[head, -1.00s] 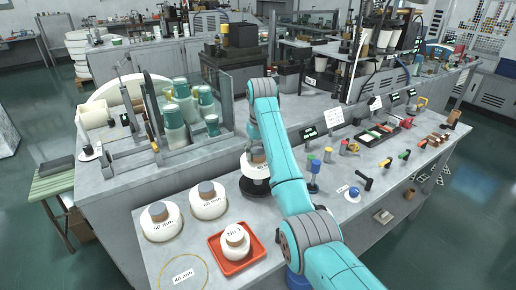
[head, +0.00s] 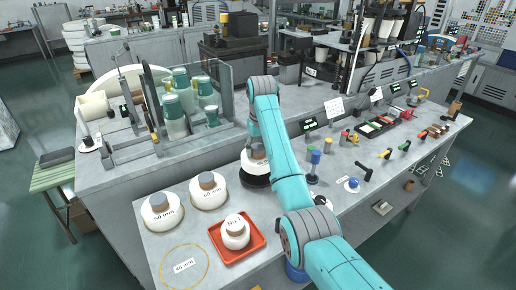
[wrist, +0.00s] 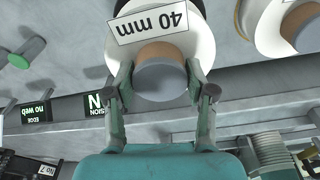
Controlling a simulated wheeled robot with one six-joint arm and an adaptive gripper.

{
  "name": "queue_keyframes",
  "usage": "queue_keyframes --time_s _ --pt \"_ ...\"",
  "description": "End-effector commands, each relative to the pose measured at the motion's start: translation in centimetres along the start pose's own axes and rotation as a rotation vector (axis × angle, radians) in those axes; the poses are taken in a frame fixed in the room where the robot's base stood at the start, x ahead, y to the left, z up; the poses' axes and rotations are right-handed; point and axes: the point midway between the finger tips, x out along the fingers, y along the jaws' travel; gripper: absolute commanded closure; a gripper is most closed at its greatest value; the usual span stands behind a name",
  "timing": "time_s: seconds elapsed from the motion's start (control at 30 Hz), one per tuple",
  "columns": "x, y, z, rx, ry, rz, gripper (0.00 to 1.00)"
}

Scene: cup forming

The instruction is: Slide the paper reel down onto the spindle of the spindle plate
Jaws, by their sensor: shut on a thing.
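The paper reel (wrist: 203,40) is a white ring with a brown core and a "40 mm" label. In the wrist view my gripper (wrist: 161,97) is shut on its core, one finger on each side of the grey end. In the head view the reel (head: 251,160) is partly hidden behind my teal arm. The black spindle plate (head: 256,183) lies just below it on the table. The spindle itself is hidden, and I cannot tell whether the reel touches the plate. My fingertips are hidden in the head view.
Left of the plate stand reels labelled 50 mm (head: 160,211) and 60 mm (head: 208,192), and a red tray (head: 260,244) with a small reel. An empty 40 mm ring (head: 207,262) is marked at the front left.

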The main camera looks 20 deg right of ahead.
Motion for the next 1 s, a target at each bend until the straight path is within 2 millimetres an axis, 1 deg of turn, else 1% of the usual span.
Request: queue_keyframes --time_s 0.57,1.0 --pt "-0.04 0.0 -0.02 0.0 0.001 0.0 0.95" --pt "0.56 0.0 0.05 0.0 0.001 0.0 0.95"
